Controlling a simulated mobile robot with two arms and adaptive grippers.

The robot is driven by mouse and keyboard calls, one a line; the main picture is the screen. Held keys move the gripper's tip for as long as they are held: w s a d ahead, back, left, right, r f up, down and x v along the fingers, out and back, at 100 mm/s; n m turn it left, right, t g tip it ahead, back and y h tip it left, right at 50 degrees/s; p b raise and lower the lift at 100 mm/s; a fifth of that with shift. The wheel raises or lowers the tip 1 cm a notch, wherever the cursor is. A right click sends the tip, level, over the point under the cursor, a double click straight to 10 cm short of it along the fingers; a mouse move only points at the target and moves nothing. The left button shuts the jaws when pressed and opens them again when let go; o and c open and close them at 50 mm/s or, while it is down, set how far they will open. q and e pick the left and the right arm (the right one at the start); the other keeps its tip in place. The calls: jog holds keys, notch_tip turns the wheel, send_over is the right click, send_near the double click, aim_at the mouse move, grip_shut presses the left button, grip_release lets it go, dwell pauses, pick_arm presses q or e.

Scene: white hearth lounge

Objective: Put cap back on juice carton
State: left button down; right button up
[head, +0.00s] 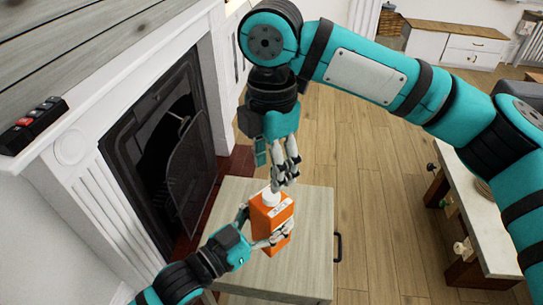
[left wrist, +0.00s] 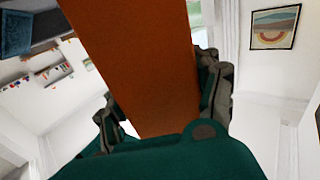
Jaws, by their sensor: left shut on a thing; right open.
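The orange juice carton (head: 271,222) stands upright over the grey wooden top of a small cabinet. A white round piece (head: 268,196) sits at the carton's top; I cannot tell if it is the cap or the bare spout. My left gripper (head: 257,228) is shut on the carton from its lower left side. In the left wrist view the carton (left wrist: 140,65) fills the space between the fingers. My right gripper (head: 281,181) is open, pointing down just above and right of the white piece. No separate cap is visible elsewhere.
The cabinet top (head: 307,262) has bare room around the carton. A white fireplace with an open dark metal door (head: 189,172) stands close on the left. A low white-topped table (head: 487,205) is at the right, with wooden floor (head: 375,215) between.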

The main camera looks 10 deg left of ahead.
aim_at(271, 194)
notch_tip(271, 194, down, 7)
jog(key=shift+r, duration=0.2)
jog(key=shift+c, duration=0.3)
grip_shut()
jog(key=m, duration=0.8)
jog(key=shift+m, duration=0.3)
jog(key=m, duration=0.6)
jog(key=shift+m, duration=0.4)
jog(key=shift+o, duration=1.1)
grip_release()
